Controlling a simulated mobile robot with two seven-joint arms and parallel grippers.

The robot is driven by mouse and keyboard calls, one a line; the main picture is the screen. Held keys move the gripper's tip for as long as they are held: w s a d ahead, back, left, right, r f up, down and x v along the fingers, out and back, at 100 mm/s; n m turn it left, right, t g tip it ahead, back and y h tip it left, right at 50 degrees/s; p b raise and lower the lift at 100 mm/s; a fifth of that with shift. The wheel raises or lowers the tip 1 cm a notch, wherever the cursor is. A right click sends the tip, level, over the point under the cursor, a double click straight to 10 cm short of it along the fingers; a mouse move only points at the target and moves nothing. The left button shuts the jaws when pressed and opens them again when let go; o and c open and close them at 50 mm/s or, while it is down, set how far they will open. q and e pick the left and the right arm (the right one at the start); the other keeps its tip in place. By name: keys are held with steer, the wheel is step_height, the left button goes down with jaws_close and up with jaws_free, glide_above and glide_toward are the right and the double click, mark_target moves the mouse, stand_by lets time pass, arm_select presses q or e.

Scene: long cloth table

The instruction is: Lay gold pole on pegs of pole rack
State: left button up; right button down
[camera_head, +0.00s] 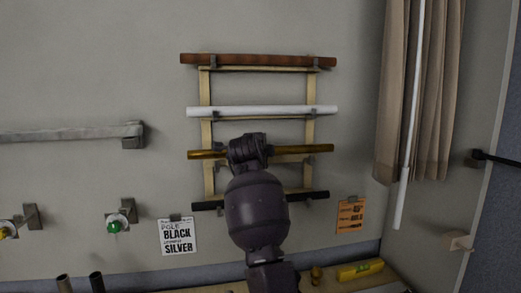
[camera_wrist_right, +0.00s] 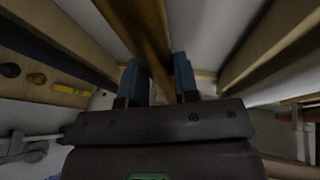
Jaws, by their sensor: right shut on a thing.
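The wooden pole rack (camera_head: 206,92) hangs on the wall in the middle of the head view, with small grey pegs on both uprights. The gold pole (camera_head: 202,155) lies across the rack at the third level, slightly tilted with its right end higher. My right gripper (camera_head: 248,150) is shut on it near its middle and hides that part. In the right wrist view the gold pole (camera_wrist_right: 147,25) runs up between the two blue fingers (camera_wrist_right: 159,82). I cannot tell whether the pole rests on the pegs. My left gripper is not in view.
A brown pole (camera_head: 260,60) and a white pole (camera_head: 265,111) lie on the rack above, and a black pole (camera_head: 310,196) below. Label cards (camera_head: 178,237) hang on the wall. A yellow level (camera_head: 361,271) lies on the bench. A curtain (camera_head: 400,90) hangs at right.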

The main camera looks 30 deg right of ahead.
steer(key=shift+f, duration=0.2)
steer(key=c, duration=0.8)
jaws_free()
steer(key=shift+a, duration=0.1)
steer(key=b+v, duration=0.2)
steer(key=v, duration=0.8)
steer(key=shift+s+a+r, duration=0.1)
steer(key=shift+s+a, duration=0.05)
steer(key=shift+s, duration=0.25)
